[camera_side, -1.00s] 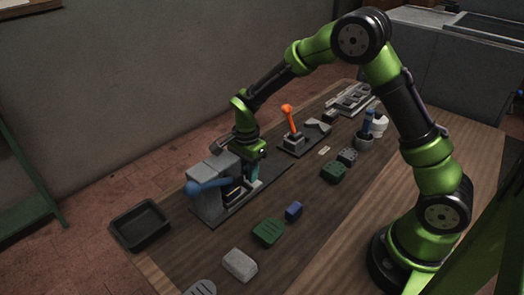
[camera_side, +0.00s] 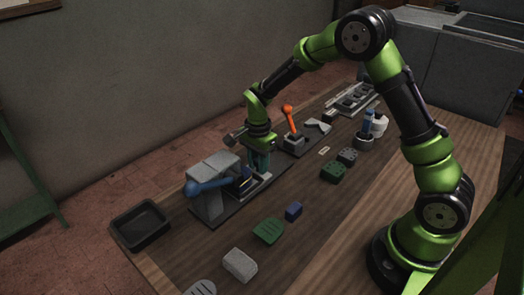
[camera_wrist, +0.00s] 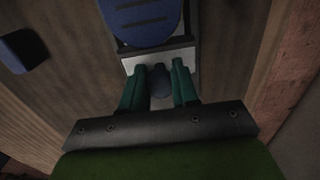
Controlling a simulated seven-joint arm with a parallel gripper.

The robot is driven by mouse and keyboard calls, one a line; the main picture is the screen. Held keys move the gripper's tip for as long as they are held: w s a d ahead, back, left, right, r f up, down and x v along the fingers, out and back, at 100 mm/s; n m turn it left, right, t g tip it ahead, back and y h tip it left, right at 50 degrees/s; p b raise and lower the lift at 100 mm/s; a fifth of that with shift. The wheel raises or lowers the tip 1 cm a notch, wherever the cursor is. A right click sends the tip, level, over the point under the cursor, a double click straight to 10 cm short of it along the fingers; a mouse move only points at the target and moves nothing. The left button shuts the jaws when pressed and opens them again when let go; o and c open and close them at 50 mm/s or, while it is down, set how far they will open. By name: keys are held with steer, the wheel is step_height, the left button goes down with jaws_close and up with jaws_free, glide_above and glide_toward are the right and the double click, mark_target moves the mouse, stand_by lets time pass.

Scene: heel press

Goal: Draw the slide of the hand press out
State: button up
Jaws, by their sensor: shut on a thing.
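The hand press (camera_side: 215,172) is a grey body with a blue lever (camera_side: 210,186), on a dark base on the table. Its slide (camera_side: 261,184) is pale grey and sticks out on the right of the body; it also shows in the wrist view (camera_wrist: 186,55). A dark blue slotted pad (camera_wrist: 140,22) lies on the slide, partly under the press in the side view. My gripper (camera_side: 260,171) is at the slide's outer end. In the wrist view its teal fingers (camera_wrist: 158,68) are shut on a dark rounded knob (camera_wrist: 158,82) at that end.
A black tray (camera_side: 140,226) is left of the press. A blue block (camera_side: 293,211), a green slotted pad (camera_side: 268,231) and a light block (camera_side: 240,264) lie in front. An orange-handled lever device (camera_side: 291,130) stands behind my gripper.

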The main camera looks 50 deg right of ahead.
steer(key=shift+d, duration=4.2)
steer(key=o, duration=1.6)
steer(key=shift+r, duration=0.1)
steer(key=shift+r, duration=1.65)
steer(key=shift+r, duration=0.15)
steer(key=shift+r, duration=0.85)
steer(key=shift+r, duration=0.1)
